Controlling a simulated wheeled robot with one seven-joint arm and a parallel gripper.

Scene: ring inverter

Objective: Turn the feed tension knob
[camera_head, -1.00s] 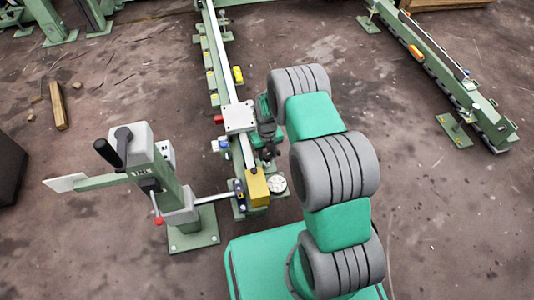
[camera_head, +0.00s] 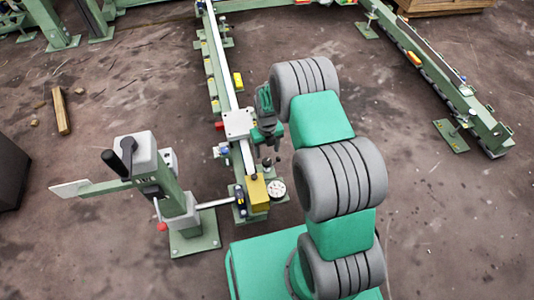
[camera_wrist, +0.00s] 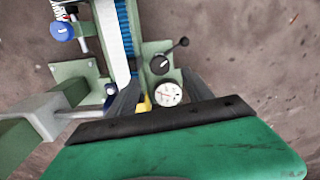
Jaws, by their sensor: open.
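I cannot tell by label which knob is the feed tension knob. A round black knob with a pale mark (camera_wrist: 160,64) sits beside the rail in the wrist view, next to a white dial gauge (camera_wrist: 167,93). The gauge also shows in the head view (camera_head: 276,189). A blue knob (camera_wrist: 62,31) is at the upper left of the wrist view and also shows by the rail in the head view (camera_head: 224,152). My gripper (camera_wrist: 160,79) is open and empty, its dark fingers on either side of the black knob and gauge.
A long green rail with a pale strip (camera_head: 218,65) runs away from me. A green post with a grey head and black handle (camera_head: 147,155) stands at left. A yellow block (camera_head: 257,193) sits at the rail's near end. Another rail (camera_head: 440,75) lies at right; open floor between.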

